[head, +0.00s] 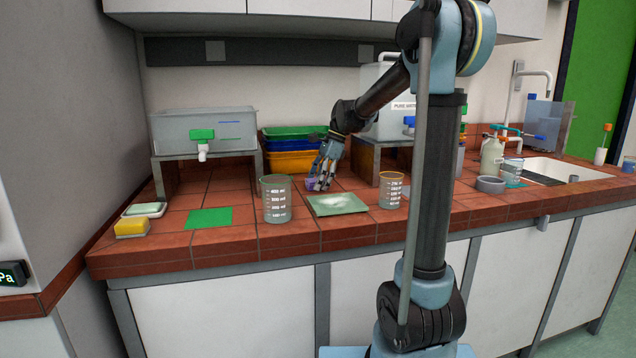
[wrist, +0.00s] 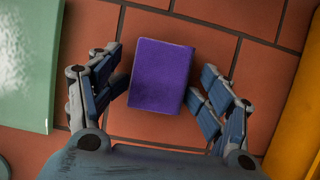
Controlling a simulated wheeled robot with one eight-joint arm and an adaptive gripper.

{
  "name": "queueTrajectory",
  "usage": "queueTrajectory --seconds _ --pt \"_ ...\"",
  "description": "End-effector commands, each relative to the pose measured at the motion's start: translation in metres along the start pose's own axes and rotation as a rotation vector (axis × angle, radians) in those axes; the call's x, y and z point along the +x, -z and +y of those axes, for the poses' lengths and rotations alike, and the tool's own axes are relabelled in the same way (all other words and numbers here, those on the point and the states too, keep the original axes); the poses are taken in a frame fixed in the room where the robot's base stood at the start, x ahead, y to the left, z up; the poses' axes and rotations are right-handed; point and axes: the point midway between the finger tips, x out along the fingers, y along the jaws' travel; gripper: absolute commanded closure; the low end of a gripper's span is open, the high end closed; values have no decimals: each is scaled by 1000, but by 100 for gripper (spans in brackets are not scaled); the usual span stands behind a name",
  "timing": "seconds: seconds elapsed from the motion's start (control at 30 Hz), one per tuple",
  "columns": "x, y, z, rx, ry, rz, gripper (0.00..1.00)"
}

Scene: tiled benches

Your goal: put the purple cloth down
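The purple cloth (wrist: 162,76) is a folded, flat rectangle. In the wrist view it lies over the red tiles between the two sides of my gripper (wrist: 158,95). The fingers stand apart on either side of it. A small gap shows on the left, and the right fingers come close to its lower right corner; whether they touch it I cannot tell. In the head view my gripper (head: 322,182) points down low over the bench, and a bit of the purple cloth (head: 311,184) shows beside the fingers at tile level, partly hidden by them.
A beaker (head: 276,200), a pale green tray with white powder (head: 350,210) and a smaller beaker (head: 390,190) stand in front of my gripper. Stacked coloured bins (head: 290,163) are behind it. A green mat (head: 209,218) and a yellow sponge (head: 131,227) lie left.

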Motion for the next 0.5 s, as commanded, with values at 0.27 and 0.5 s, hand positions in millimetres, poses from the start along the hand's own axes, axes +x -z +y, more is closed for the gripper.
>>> queueTrajectory --seconds 0.27,0.5 --pt "-2 -1 2 1 1 0 36" --pt "-3 -3 2 -1 0 -1 36"
